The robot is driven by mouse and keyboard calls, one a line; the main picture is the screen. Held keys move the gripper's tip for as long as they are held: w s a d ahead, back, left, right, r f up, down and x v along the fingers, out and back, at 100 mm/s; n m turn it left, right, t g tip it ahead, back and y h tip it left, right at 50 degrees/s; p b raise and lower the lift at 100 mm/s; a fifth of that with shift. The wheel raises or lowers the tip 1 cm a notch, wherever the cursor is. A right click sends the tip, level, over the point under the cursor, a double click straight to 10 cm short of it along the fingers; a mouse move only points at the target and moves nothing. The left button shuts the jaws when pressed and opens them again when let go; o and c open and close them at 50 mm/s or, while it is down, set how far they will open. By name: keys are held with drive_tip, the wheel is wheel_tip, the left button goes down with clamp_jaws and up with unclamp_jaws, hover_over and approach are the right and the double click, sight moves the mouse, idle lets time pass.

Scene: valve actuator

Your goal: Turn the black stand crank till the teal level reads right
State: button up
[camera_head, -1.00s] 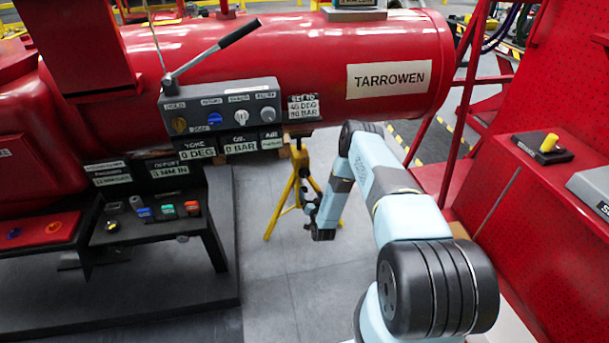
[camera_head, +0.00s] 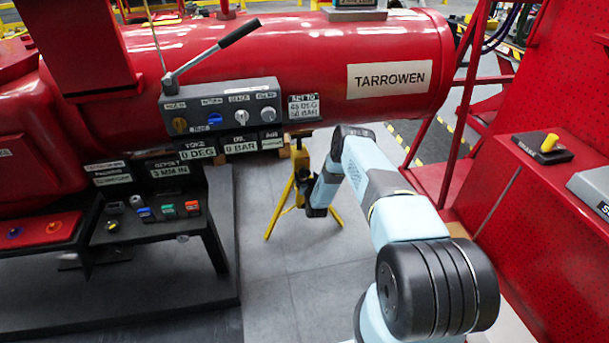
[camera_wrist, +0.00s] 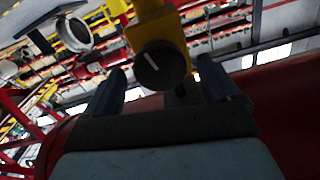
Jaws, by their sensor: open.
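The yellow stand (camera_head: 277,215) stands on the floor beneath the red tank, partly behind my gripper (camera_head: 308,190) in the head view. In the wrist view, a round black knob with a white mark (camera_wrist: 160,66), seemingly the stand crank, sits on the yellow stand (camera_wrist: 158,28). My gripper (camera_wrist: 162,72) is open, with one dark finger low on each side of the knob in the picture. I cannot tell whether the fingers touch it. I cannot make out a teal level in either view.
The red tank (camera_head: 320,60) carries a grey control panel (camera_head: 222,105) with a lever (camera_head: 238,33); a plate below reads 0 DEG and 0 BAR. A black bench (camera_head: 150,232) is at left, a red perforated panel (camera_head: 550,220) at right. Grey floor (camera_head: 300,290) lies clear in front.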

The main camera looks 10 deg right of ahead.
drive_tip(key=shift+w, duration=1.3)
